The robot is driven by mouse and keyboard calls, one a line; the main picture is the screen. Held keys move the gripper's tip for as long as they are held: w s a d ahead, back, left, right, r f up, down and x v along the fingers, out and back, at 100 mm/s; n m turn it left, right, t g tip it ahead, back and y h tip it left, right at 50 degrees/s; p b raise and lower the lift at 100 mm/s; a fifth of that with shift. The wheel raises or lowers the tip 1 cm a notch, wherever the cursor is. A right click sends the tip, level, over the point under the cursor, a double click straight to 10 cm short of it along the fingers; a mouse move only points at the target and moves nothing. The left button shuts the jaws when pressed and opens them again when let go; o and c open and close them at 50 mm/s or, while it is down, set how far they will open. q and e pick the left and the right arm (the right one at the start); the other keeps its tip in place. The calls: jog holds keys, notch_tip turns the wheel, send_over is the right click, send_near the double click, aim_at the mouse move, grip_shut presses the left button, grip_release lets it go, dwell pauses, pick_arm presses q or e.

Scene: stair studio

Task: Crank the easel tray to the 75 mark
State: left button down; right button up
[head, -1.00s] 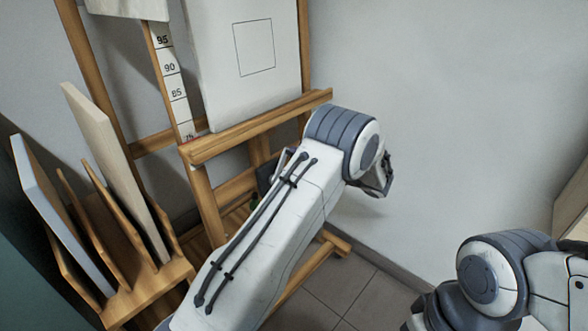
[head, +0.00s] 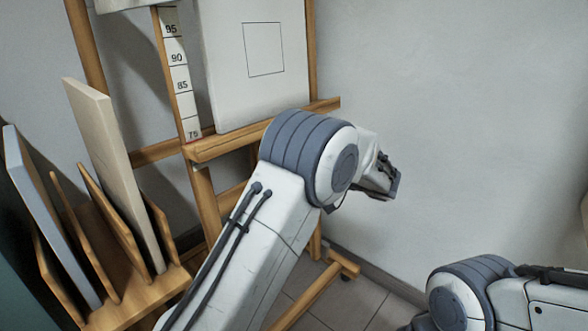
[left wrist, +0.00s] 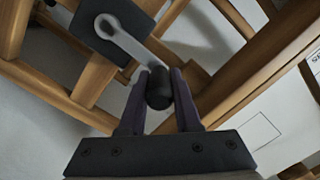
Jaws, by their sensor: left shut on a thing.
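The wooden easel tray (head: 255,132) carries a white canvas (head: 232,85). In the head view its left end is right by the lowest visible scale label, which looks like 75 but is small. The white scale strip (head: 181,85) also shows 85, 90 and 95. In the left wrist view, my left gripper (left wrist: 159,76) is shut on the black crank knob (left wrist: 158,95). A grey crank arm (left wrist: 125,42) joins the knob to a dark box (left wrist: 108,22) on the easel. In the head view my left arm hides the crank. My right gripper is out of view.
A wooden rack (head: 140,298) with upright panels (head: 110,160) stands on the left, close to my left arm. An easel foot (head: 320,290) reaches over the tiled floor. The wall on the right is bare.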

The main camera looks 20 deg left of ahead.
pick_arm(q)
jog(key=shift+s, duration=0.15)
jog(key=c, duration=0.6)
grip_release()
jog(key=p+v, duration=0.3)
jog(key=v, duration=0.7)
jog(key=shift+d+p, duration=0.2)
jog(key=shift+p, duration=0.15)
